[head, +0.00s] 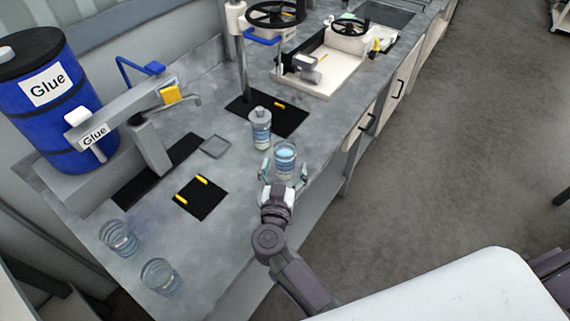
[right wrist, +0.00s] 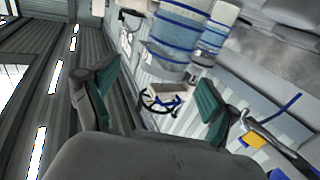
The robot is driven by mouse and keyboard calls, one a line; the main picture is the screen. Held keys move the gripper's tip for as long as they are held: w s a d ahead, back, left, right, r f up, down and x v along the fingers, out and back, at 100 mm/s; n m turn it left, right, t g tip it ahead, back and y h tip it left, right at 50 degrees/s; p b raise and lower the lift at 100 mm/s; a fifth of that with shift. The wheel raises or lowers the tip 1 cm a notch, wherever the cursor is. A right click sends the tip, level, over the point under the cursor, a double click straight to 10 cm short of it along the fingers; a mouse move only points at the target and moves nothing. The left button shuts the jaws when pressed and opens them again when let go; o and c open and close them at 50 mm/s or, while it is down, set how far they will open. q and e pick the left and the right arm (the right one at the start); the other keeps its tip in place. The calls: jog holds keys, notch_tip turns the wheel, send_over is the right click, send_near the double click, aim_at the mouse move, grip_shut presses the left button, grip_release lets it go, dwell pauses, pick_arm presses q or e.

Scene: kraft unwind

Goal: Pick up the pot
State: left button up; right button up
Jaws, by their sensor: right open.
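A clear pot with blue bands (head: 286,154) stands upright near the front edge of the grey counter. My right gripper (head: 284,174) is open, with its fingers at the near side of this pot. Two similar clear pots stand at the counter's near left end, one (head: 119,238) behind the other (head: 160,276). My left gripper is not in view.
A blue glue drum (head: 62,125) and a grey dispenser (head: 150,145) are at left. Another black mat (head: 205,203) lies bare with yellow marks. The floor at right is open.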

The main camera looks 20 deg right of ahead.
aim_at(283, 158)
jog(key=x, duration=0.4)
jog(key=p+x, duration=0.1)
jog(key=x, duration=0.1)
jog(key=shift+w+a, duration=0.15)
jog(key=shift+a, duration=0.25)
jog(key=shift+c, duration=0.8)
grip_shut()
